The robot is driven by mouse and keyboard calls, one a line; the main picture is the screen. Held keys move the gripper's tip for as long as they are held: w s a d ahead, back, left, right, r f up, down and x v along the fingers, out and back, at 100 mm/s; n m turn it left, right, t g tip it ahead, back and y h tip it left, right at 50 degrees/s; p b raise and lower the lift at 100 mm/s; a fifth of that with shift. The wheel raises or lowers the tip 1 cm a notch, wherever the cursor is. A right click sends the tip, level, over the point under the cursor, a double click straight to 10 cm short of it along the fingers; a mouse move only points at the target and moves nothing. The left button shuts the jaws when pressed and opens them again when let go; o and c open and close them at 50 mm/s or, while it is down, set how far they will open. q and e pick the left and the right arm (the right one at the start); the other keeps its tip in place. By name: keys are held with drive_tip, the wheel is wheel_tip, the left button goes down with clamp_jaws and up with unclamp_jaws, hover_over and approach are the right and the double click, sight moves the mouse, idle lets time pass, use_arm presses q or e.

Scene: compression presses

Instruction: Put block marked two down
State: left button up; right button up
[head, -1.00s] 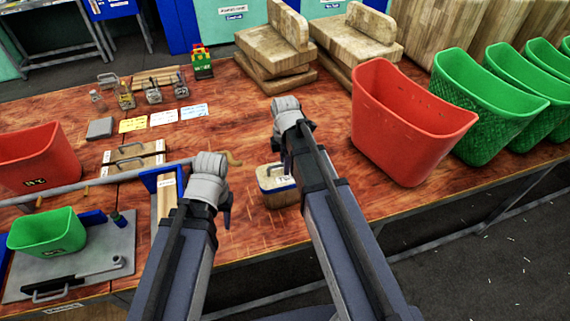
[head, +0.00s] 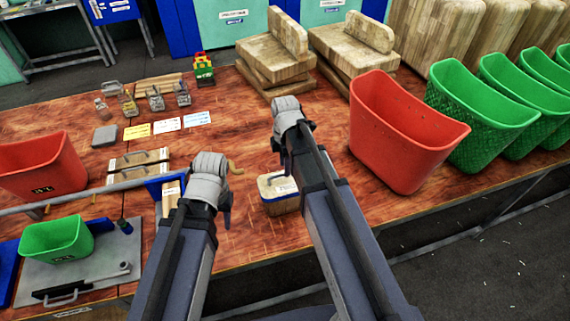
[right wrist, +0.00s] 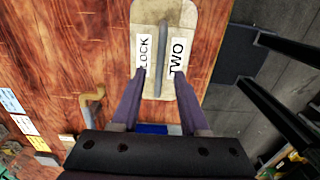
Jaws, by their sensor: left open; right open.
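The block marked two (head: 281,206) is a pale wooden block with a blue band and a handle on top. It stands upright on the red-brown table near its front edge. The right wrist view shows its top (right wrist: 167,22) with the labels "LOCK" and "TWO" and a grey bar handle. My right gripper (head: 284,160) is above the block and open. Its fingertips (right wrist: 160,74) are on either side of the handle in the picture, with gaps, and hold nothing. My left gripper (head: 227,196) is open and empty, left of the block; its fingers are partly hidden.
A red bin (head: 400,135) and several green bins (head: 480,118) stand to the right. Wooden boards (head: 275,60) are stacked at the back. A small green bin (head: 57,240) and a grey plate (head: 100,262) lie at left. Table (head: 235,130) is clear behind the block.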

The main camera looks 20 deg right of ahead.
wheel_tip(320, 180, up, 7)
drive_tip(key=p, duration=0.6)
drive_tip(key=s+a+m+h, duration=0.1)
drive_tip(key=s+a+m, duration=0.9)
drive_tip(key=s+m, duration=0.4)
drive_tip(key=shift+s+a+r+m, duration=0.25)
drive_tip(key=shift+s+m, duration=0.15)
drive_tip(key=shift+s, duration=0.15)
drive_tip(key=shift+f, duration=0.1)
wheel_tip(320, 180, down, 13)
drive_tip(key=b, duration=1.3)
